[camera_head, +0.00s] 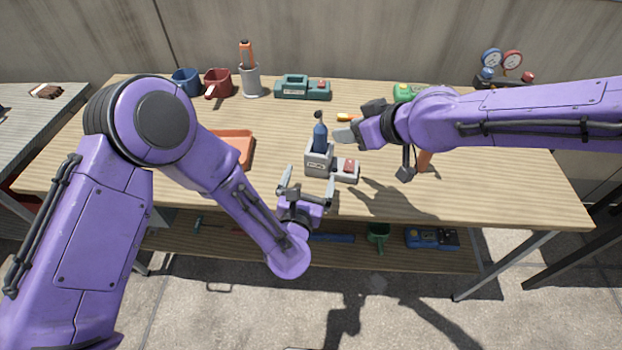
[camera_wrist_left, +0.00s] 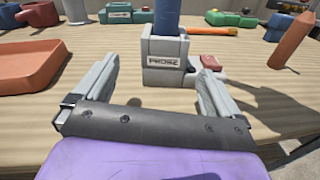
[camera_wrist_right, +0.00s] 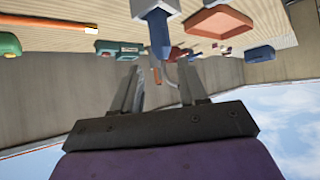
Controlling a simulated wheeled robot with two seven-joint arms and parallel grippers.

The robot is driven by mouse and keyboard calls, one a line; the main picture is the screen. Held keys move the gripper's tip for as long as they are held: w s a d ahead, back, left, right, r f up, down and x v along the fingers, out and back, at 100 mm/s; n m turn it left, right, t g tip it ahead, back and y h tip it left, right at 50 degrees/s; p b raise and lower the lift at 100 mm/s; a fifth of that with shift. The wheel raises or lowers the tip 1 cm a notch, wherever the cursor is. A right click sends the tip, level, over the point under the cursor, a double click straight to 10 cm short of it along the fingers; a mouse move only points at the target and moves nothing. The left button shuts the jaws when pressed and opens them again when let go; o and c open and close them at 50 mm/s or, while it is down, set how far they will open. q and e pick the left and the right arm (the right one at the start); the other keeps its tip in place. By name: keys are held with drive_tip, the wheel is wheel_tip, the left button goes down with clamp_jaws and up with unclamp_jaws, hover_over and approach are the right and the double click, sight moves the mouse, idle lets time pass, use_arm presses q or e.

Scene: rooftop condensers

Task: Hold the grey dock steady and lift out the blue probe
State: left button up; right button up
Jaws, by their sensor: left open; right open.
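The grey dock (camera_head: 314,162) stands on the wooden table near its front edge, with a low part bearing a red piece on its right. The blue probe (camera_head: 320,138) stands upright in it. My left gripper (camera_head: 307,186) is open in front of the dock; in the left wrist view the dock (camera_wrist_left: 165,72) lies ahead between the fingers, apart from them. My right gripper (camera_head: 345,134) is open, just right of the probe and apart from it. The right wrist view shows the probe (camera_wrist_right: 159,35) upside down beyond the fingers. The probe's lower end is hidden in the dock.
An orange tray (camera_head: 245,146) lies left of the dock, partly behind my left arm. Mugs (camera_head: 217,82), a grey cup with an orange-handled tool (camera_head: 251,80) and a green case (camera_head: 302,88) stand at the back. Gauges (camera_head: 511,62) stand back right. The front right tabletop is clear.

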sight(321, 149)
use_arm(q)
drive_tip(key=shift+w+d+f+n+t, duration=0.15)
drive_tip(key=shift+w+d+n+t, duration=0.25)
drive_tip(key=shift+n, duration=0.3)
drive_tip(key=w, duration=0.3)
drive_tip(key=w+d, duration=0.1)
drive_tip(key=w, duration=0.6)
drive_tip(key=shift+d, duration=0.2)
drive_tip(key=c, duration=1.2)
drive_tip(key=shift+c, duration=0.2)
